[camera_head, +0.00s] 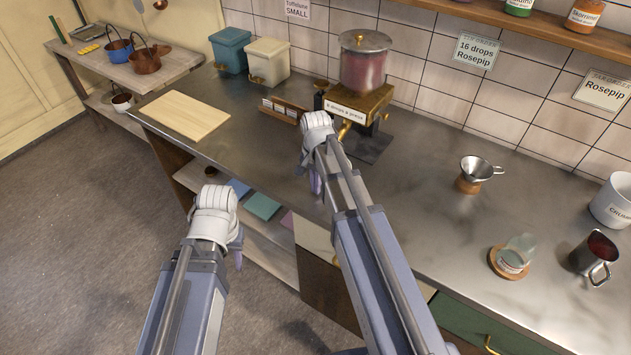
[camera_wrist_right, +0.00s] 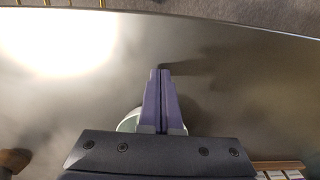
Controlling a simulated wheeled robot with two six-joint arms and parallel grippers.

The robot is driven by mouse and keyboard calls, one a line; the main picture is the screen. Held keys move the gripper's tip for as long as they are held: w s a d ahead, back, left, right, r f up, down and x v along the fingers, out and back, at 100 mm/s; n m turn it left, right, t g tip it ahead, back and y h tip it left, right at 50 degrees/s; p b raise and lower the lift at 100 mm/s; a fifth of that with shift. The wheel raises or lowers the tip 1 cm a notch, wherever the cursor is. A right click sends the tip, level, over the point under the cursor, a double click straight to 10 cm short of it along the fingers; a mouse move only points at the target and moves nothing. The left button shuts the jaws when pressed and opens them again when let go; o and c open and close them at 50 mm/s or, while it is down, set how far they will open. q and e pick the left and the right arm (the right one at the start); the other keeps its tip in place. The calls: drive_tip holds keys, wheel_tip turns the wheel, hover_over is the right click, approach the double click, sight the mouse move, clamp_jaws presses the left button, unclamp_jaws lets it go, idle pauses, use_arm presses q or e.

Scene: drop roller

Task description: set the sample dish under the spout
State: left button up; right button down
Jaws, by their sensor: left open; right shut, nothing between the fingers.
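In the right wrist view a pale, round-rimmed thing (camera_wrist_right: 128,122), possibly the sample dish, shows beside my right fingers. Most of it is hidden by the gripper, and I cannot make it out in the head view. The dispenser (camera_head: 363,65) holds red contents in a glass jar on a brass body. Its brass spout (camera_head: 345,130) is partly hidden by my right wrist. My right gripper (camera_head: 316,183) is shut and empty in front of the dispenser, fingers together in the wrist view (camera_wrist_right: 160,75). My left gripper (camera_head: 238,250) is open in front of the counter's front edge.
A card rack (camera_head: 283,110) stands left of the dispenser, and a wooden board (camera_head: 180,114) lies further left. To the right are a metal funnel (camera_head: 476,168), a glass jar on a coaster (camera_head: 515,255) and a mug (camera_head: 594,255). The counter between dispenser and funnel is clear.

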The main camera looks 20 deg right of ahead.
drive_tip(key=r, duration=0.1)
drive_tip(key=p, duration=0.1)
drive_tip(key=a+r+p, duration=0.1)
drive_tip(key=shift+s+a+r, duration=0.1)
drive_tip(key=shift+s+r, duration=0.15)
drive_tip(key=shift+r, duration=0.05)
drive_tip(key=r+p, duration=0.1)
drive_tip(key=d+r+p, duration=0.1)
drive_tip(key=p, duration=0.1)
drive_tip(key=shift+r, duration=0.2)
drive_tip(key=r+p, duration=0.5)
drive_tip(key=shift+a, duration=0.2)
drive_tip(key=s+a+f+n+h+b, duration=0.1)
drive_tip(key=s+a+n+b, duration=0.1)
drive_tip(key=s+a+n, duration=1.2)
drive_tip(key=shift+s+a+f, duration=0.4)
drive_tip(key=shift+s+a, duration=0.3)
drive_tip(key=shift+s, duration=0.3)
